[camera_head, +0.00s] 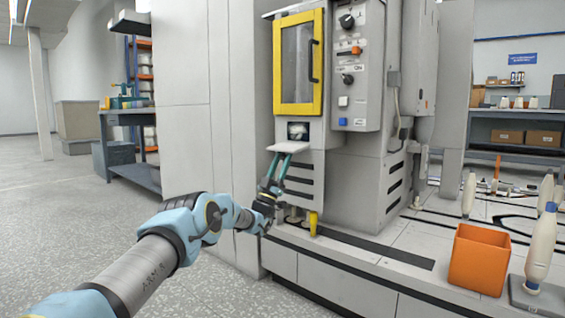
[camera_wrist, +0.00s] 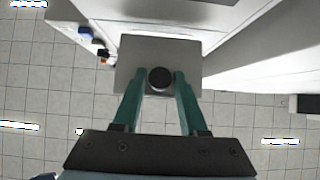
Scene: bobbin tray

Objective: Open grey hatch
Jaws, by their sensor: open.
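The grey hatch (camera_head: 288,147) is a small light flap on the front of the machine, below the yellow-framed door. It sticks out roughly level, and a dark opening (camera_head: 298,131) shows just above it. In the wrist view the hatch (camera_wrist: 128,68) is a grey plate with a round dark knob (camera_wrist: 160,78). My gripper (camera_head: 281,157) is at the flap, reaching up from below. In the wrist view its teal fingers (camera_wrist: 157,75) are open, one on each side of the knob, with small gaps. The knob is hidden in the head view.
The yellow-framed door (camera_head: 298,62) is above, with a control panel (camera_head: 357,65) to its right. A yellow spout (camera_head: 313,222) hangs below. An orange bin (camera_head: 480,260) and white bobbins (camera_head: 541,250) stand on the platform at right. The floor at left is clear.

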